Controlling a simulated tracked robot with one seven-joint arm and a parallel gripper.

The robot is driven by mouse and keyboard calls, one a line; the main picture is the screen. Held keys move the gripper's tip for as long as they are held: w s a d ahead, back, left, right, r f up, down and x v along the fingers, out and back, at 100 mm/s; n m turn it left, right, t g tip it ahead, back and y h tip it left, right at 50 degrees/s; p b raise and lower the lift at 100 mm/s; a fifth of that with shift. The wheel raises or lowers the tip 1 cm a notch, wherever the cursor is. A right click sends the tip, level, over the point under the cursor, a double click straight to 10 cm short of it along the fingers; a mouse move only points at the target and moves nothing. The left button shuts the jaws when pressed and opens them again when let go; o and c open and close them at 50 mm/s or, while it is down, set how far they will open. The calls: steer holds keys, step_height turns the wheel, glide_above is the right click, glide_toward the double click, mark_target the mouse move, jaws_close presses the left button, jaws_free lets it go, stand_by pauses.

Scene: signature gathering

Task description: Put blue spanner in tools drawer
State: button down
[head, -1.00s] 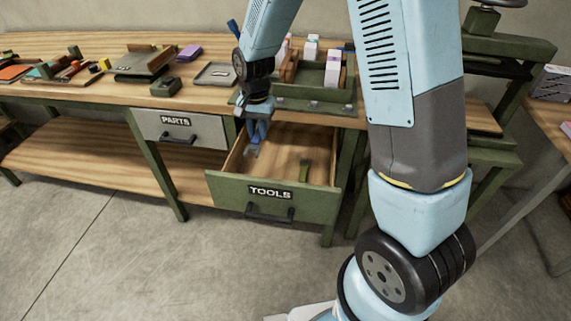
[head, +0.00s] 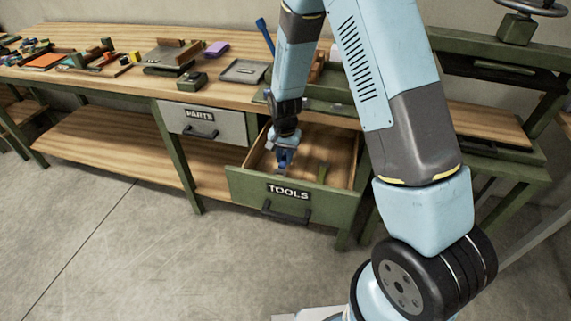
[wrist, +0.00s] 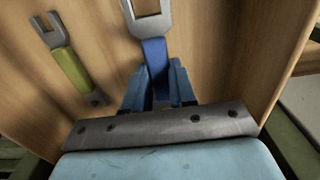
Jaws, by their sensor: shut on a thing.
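The tools drawer (head: 246,188) is pulled open, with a green front labelled TOOLS and a wooden inside. My gripper (head: 285,158) is low inside the drawer, and its fingers (wrist: 158,88) are shut on the blue spanner. In the wrist view the blue spanner (wrist: 154,54) has a blue handle between the fingers and a grey open jaw pointing away, over the wooden floor. I cannot tell whether it touches the floor. In the head view the spanner is mostly hidden by my gripper.
A green spanner (wrist: 70,68) lies in the drawer, left of the blue one in the wrist view. The grey parts drawer (head: 222,125) is shut at left. The wooden bench top (head: 130,84) carries trays and small objects. Drawer walls stand close around my gripper.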

mark_target(285, 159)
step_height(285, 159, down, 4)
steer(key=shift+r, duration=0.15)
steer(key=c, duration=0.9)
jaws_free()
steer(key=shift+c, duration=0.2)
